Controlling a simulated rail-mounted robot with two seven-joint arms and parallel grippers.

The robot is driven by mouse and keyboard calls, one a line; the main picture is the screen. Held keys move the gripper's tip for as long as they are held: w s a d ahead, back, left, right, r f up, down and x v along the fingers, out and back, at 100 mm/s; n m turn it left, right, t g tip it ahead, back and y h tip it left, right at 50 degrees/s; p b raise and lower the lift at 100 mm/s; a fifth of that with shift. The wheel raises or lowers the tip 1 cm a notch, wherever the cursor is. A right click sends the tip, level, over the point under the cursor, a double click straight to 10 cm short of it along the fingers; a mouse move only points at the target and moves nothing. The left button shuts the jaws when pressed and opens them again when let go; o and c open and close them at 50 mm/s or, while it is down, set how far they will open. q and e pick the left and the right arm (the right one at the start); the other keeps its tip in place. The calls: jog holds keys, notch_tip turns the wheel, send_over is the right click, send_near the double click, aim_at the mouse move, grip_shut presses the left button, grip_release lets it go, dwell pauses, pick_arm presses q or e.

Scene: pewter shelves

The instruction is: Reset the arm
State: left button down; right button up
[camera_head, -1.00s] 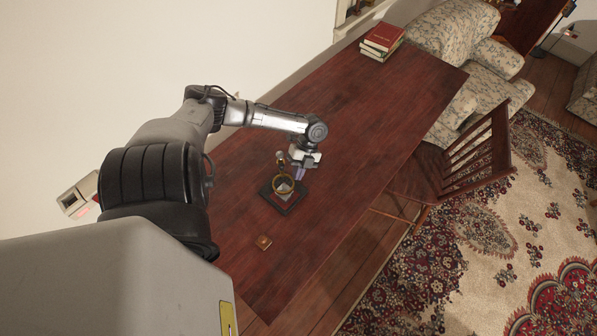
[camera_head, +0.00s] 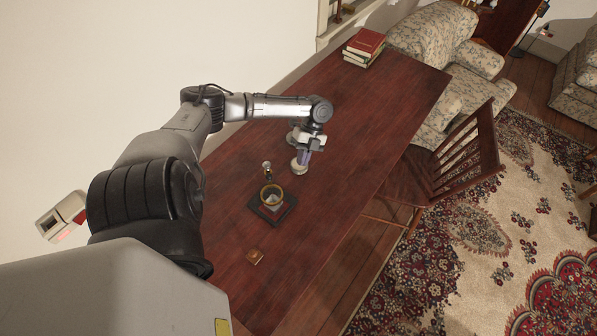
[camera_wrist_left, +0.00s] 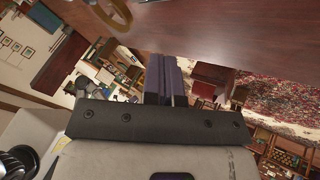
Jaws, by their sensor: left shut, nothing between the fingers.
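My left gripper (camera_head: 303,158) hangs from the left arm over the dark wooden table (camera_head: 335,110), fingers pointing down. Its purplish fingers are together and empty; they also show in the left wrist view (camera_wrist_left: 163,82). In the head view it overlaps a small pale round object (camera_head: 299,168) on the table; whether they touch I cannot tell. A gold ring-shaped piece on a dark square base (camera_head: 286,213) stands nearer, apart from the gripper. My right gripper is not in view.
A small metallic piece (camera_head: 267,168) stands near the ring piece, and a small brown square (camera_head: 255,257) lies nearer. Books (camera_head: 365,47) are stacked at the far end. A wooden chair (camera_head: 450,165) stands at the right edge.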

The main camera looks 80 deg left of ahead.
pick_arm(q)
jog(key=shift+v, duration=1.4)
jog(key=shift+a, duration=0.1)
